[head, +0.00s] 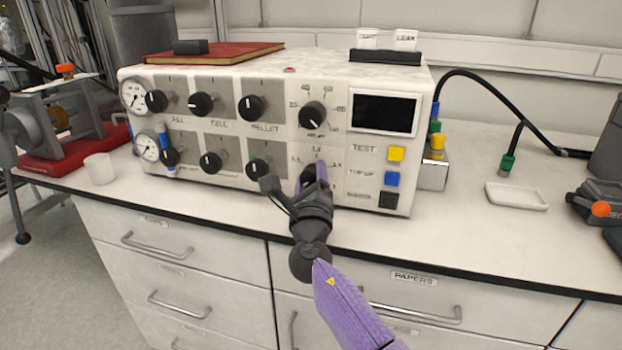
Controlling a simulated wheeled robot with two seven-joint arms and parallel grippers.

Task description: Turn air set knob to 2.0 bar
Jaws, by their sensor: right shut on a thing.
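The white control box (240,180) stands on the bench with several black knobs on its front. My right gripper (313,178) reaches up from below to the lower right knob position and is shut on the knob there. A printed scale with marks like 0.5, 1.0 and 1.5 surrounds this spot, so it appears to be the air set knob. The gripper hides the knob, its pointer and its label, so I cannot read the setting. My left gripper is not in view.
Above the gripper is another scaled knob (313,115). To the right are a dark display (384,112), a yellow button (396,153), a blue button (392,178) and a dark button (387,199). A red book (225,54) lies on the box. Drawers (180,240) are below.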

